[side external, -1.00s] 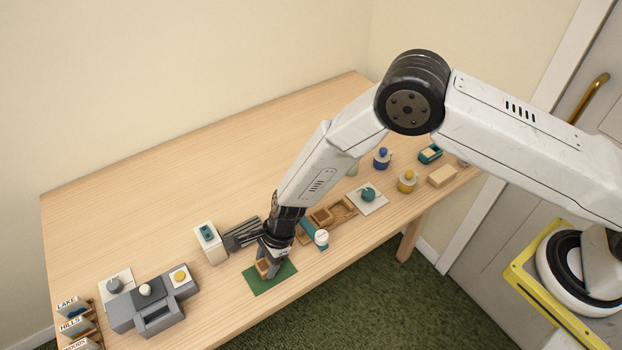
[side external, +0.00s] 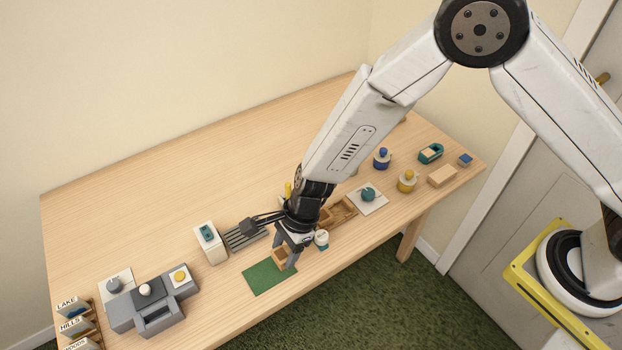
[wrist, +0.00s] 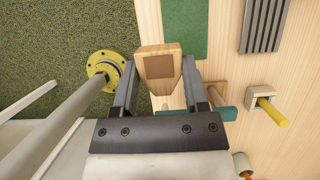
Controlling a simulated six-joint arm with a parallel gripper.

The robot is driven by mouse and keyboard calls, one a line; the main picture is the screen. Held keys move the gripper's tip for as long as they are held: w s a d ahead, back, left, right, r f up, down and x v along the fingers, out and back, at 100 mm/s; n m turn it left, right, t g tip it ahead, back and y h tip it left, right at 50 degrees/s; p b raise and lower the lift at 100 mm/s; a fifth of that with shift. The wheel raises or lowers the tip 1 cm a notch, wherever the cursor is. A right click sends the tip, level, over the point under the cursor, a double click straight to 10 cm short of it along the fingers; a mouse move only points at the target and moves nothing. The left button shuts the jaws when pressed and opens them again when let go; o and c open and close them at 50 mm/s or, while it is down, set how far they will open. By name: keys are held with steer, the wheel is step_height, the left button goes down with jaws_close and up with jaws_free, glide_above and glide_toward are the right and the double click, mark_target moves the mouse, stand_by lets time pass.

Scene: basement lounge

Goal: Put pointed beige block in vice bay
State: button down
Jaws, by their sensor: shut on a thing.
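My gripper (side external: 285,258) is shut on a beige wooden block (wrist: 157,52). The block has a brown square on its face and a tapered side in the wrist view, and it sits between both fingers. In the side view the block (side external: 279,256) shows partly behind the fingers, over the upper right of a green mat (side external: 268,279). A grey fixture (side external: 173,309) with a rectangular recess at its front stands at the lower left of the table, well apart from my gripper. It may be the vice; I see no label saying so.
A white box (side external: 211,247) with a teal top and a dark slatted rack (side external: 244,238) stand left of my gripper. A small white-topped jar (side external: 321,239) and a wooden tray (side external: 343,212) are close on the right. The back of the table is clear.

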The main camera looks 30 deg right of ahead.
steer(key=s+d+r, duration=0.3)
steer(key=s+d, duration=0.1)
steer(key=s, duration=0.3)
steer(key=shift+s+d+r, duration=0.2)
steer(key=shift+d+r, duration=0.15)
steer(key=shift+r, duration=0.05)
stand_by(0.4)
steer(key=w+d, duration=0.1)
steer(key=d, duration=1.7)
steer(key=shift+w+r, duration=0.35)
steer(key=shift+w, duration=0.05)
steer(key=shift+w, duration=0.1)
